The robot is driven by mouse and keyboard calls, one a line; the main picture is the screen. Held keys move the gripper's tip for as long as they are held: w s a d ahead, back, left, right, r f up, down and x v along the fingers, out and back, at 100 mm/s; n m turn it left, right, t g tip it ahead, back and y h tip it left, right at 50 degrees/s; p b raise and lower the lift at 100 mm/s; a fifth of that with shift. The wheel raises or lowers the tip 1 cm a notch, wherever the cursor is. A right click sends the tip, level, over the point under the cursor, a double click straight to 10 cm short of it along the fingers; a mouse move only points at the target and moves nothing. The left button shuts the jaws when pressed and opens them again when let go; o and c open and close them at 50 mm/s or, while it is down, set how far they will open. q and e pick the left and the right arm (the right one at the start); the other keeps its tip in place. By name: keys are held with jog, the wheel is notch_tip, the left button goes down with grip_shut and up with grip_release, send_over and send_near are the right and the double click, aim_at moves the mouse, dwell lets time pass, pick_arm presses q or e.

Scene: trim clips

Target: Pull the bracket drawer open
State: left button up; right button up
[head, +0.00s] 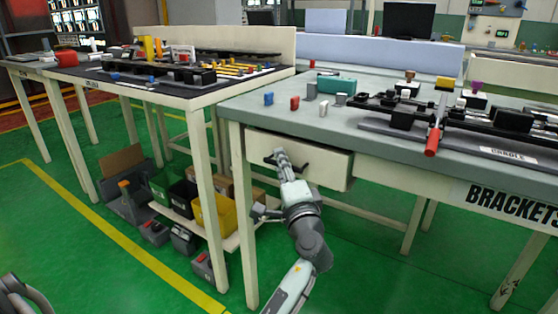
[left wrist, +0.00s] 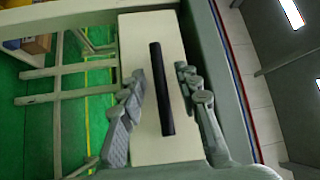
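The bracket drawer (head: 325,168) is a cream front under the grey bench top, and it looks shut or nearly shut. Its dark bar handle (left wrist: 161,88) runs lengthwise down the cream front in the left wrist view. In the head view the handle is partly hidden by my left gripper (head: 279,157), which is at the drawer front. In the left wrist view my left gripper (left wrist: 159,72) is open, with one finger on each side of the handle and a gap to it on both sides. My right gripper is in neither view.
The grey bench top (head: 260,112) above the drawer carries small blue, red and grey clips, a green block (head: 337,85) and a cradle fixture (head: 480,140). A bench leg (head: 244,220) stands left of my arm. Bins (head: 213,207) sit on a low shelf farther left.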

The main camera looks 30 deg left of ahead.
pick_arm(q)
jog(key=shift+c, duration=0.4)
grip_shut()
